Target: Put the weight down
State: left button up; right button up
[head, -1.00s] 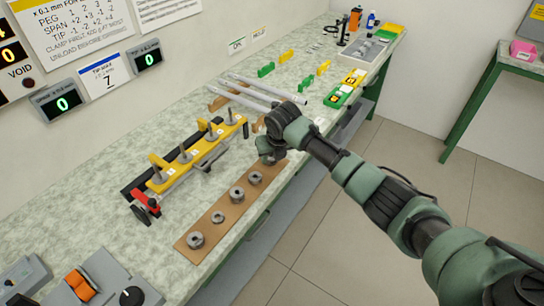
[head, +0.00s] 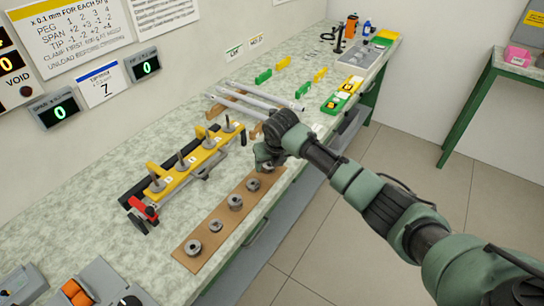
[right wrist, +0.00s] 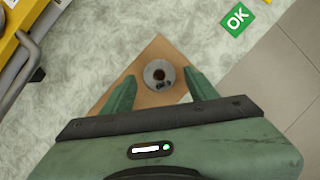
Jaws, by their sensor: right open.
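A round grey steel weight (right wrist: 160,73) with a dark centre hole lies on the far end of the brown board (head: 222,213). In the right wrist view it sits between the two fingers of my right gripper (right wrist: 160,92), with a gap on both sides. The gripper is open and empty just above it. In the head view the gripper (head: 266,160) partly hides this weight. Several other weights stand in a row on the board, one (head: 235,202) near its middle. My left gripper is not in view.
A yellow fixture (head: 195,160) with upright pegs and a red clamp (head: 146,209) stands left of the board. Metal rods (head: 250,98) lie on wooden rests behind. Green and yellow blocks stand farther back. A green OK tag (right wrist: 237,19) lies near the gripper.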

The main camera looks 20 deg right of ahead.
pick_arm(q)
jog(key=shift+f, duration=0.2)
pick_arm(e)
jog(key=v, duration=1.1)
jog(key=shift+r, duration=0.15)
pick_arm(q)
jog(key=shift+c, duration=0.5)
pick_arm(e)
jog(key=shift+s, duration=0.15)
